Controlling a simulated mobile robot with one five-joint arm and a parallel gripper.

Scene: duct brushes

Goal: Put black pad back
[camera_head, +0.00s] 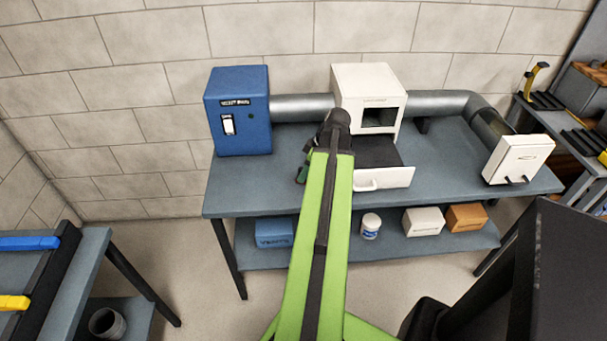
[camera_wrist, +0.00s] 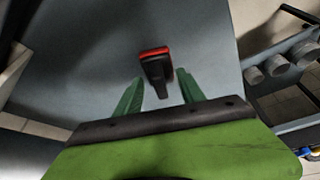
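My gripper shows in the wrist view (camera_wrist: 161,78), its two green fingers apart. A small black item with a red top (camera_wrist: 155,66) stands or lies on the grey bench between and beyond the fingertips, with gaps on both sides. In the head view my gripper (camera_head: 302,171) is low over the bench, left of the white box's pulled-out drawer (camera_head: 386,179), and mostly hidden by my arm. A flat black surface (camera_head: 378,150) shows in that drawer. I cannot tell whether it is the black pad, or whether the red-topped item is.
The white box (camera_head: 369,82) joins grey duct pipe (camera_head: 300,108) on both sides. A blue unit (camera_head: 239,112) stands left and a white hatch (camera_head: 518,158) right. The grey bench (camera_head: 450,160) is clear between drawer and hatch. A lower shelf holds several boxes and a jar (camera_head: 371,224).

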